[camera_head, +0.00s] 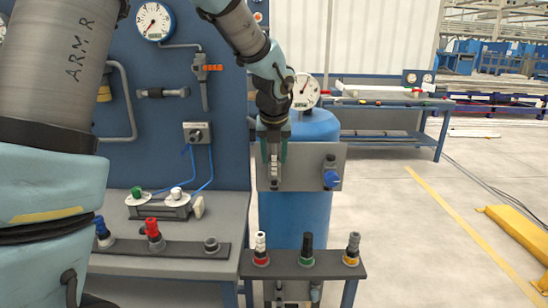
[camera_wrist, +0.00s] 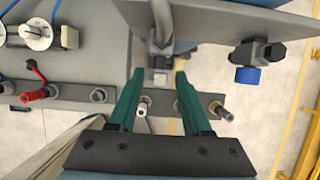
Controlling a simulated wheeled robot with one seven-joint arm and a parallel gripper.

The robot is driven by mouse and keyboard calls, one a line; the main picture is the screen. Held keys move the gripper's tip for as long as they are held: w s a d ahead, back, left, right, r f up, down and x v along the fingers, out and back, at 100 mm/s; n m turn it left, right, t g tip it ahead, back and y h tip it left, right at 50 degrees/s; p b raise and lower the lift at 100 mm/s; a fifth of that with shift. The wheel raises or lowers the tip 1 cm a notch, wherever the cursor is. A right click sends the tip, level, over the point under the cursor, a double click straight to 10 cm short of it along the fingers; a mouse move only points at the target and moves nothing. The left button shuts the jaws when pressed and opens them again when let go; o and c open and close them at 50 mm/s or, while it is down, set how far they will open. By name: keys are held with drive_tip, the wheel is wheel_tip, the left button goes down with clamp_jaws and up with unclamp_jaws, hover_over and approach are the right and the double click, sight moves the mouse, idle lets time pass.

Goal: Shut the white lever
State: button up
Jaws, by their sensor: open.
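My gripper (camera_head: 273,158) is in front of the left part of the grey plate on the blue tank (camera_head: 297,213). In the wrist view my gripper (camera_wrist: 159,76) is open, with its two green fingers apart. A pale block-like fitting (camera_wrist: 160,78) under a grey pipe shows between the fingertips, with a gap on each side. It is likely the white lever, but its shape and position are mostly hidden in the head view. A blue-handled valve (camera_head: 331,178) is on the plate's right side, also seen in the wrist view (camera_wrist: 248,74).
A rack (camera_head: 285,270) with several coloured fittings stands below my gripper. A bench (camera_head: 232,225) at left holds a box with white knobs (camera_head: 175,193) and a pale paddle (camera_head: 198,207). A blue panel with pipes rises behind it.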

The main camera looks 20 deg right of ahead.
drive_tip(key=shift+w+d+f, duration=0.1)
drive_tip(key=shift+w+f, duration=0.1)
drive_tip(key=shift+f, duration=0.45)
clamp_jaws()
idle(1.0)
